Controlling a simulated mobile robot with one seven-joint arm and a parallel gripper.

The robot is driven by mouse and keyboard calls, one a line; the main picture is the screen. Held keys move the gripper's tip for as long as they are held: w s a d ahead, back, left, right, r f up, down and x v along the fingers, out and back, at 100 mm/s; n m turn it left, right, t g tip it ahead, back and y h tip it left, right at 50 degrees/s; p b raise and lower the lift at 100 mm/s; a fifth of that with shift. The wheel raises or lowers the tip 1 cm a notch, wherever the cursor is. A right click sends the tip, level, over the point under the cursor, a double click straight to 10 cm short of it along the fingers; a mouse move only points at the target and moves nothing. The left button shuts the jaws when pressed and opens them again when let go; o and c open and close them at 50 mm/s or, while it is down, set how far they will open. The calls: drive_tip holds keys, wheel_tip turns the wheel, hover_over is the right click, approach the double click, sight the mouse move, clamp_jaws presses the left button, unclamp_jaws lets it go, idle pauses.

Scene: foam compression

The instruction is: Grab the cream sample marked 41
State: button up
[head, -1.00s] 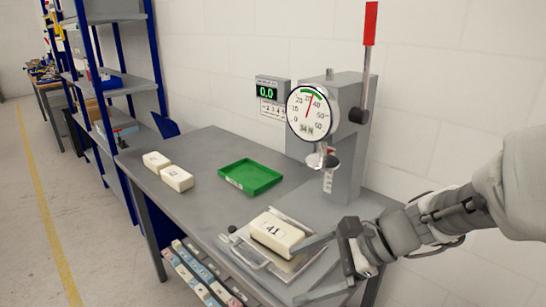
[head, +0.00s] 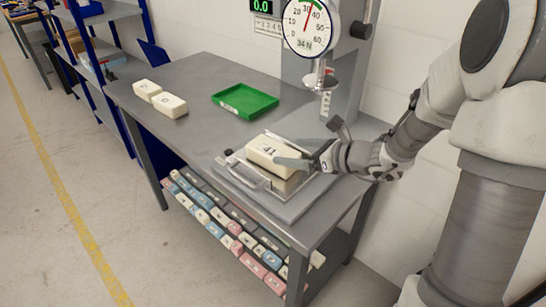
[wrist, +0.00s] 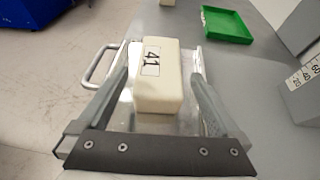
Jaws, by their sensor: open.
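The cream sample marked 41 (head: 272,155) lies on the metal tray (head: 238,170) of the press, label facing up. In the wrist view the cream sample (wrist: 158,82) sits between the two fingers of my gripper (wrist: 160,88), with a gap on each side. My gripper (head: 308,152) is open and reaches in from the right. In the head view its near finger crosses in front of the sample's right end. The far finger is partly hidden behind the sample.
The press with a dial gauge (head: 308,28) stands behind the tray. A green tray (head: 245,101) lies empty behind and to the left. Two more cream blocks (head: 170,105) lie at the table's left. Several coloured samples (head: 225,220) fill the shelf below.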

sight(281, 152)
drive_tip(key=x, duration=0.2)
drive_tip(key=shift+w+a+f, duration=0.15)
drive_tip(key=shift+a, duration=0.05)
drive_tip(key=x, duration=0.4)
drive_tip(key=shift+f+b, duration=0.35)
drive_tip(key=shift+f, duration=0.1)
drive_tip(key=shift+w+a+f, duration=0.15)
drive_tip(key=shift+w+a, duration=0.1)
drive_tip(key=shift+a, duration=0.05)
drive_tip(key=c, duration=1)
drive_tip(key=shift+c, duration=0.2)
